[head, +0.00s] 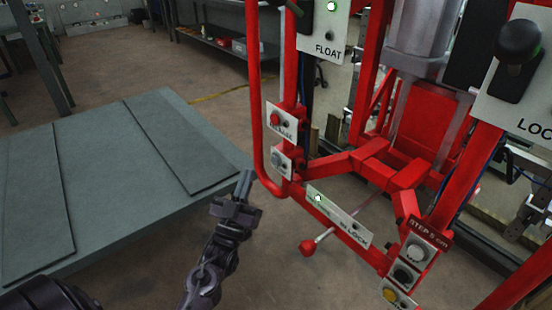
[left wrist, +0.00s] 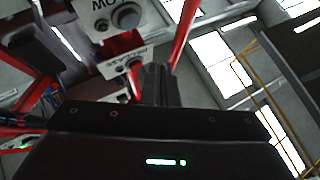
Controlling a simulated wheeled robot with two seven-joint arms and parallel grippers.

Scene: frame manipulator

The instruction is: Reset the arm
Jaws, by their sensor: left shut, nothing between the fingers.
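My left gripper (head: 244,184) shows in the middle of the head view, with its dark arm coming up from the bottom left. Its fingers are shut with nothing between them. In the left wrist view the shut fingers (left wrist: 155,82) stick up past the dark gripper body. The gripper is just left of the red frame manipulator (head: 254,90) and looks apart from it, though the gap is hard to judge. My right gripper is in neither view.
A grey platform (head: 150,110) lies at left. The red frame carries button panels (head: 282,122), a label plate (head: 340,215), a red-knobbed lever (head: 308,247) and a black knob (head: 518,42). A shelf bench (head: 225,45) stands behind. Floor between platform and frame is bare.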

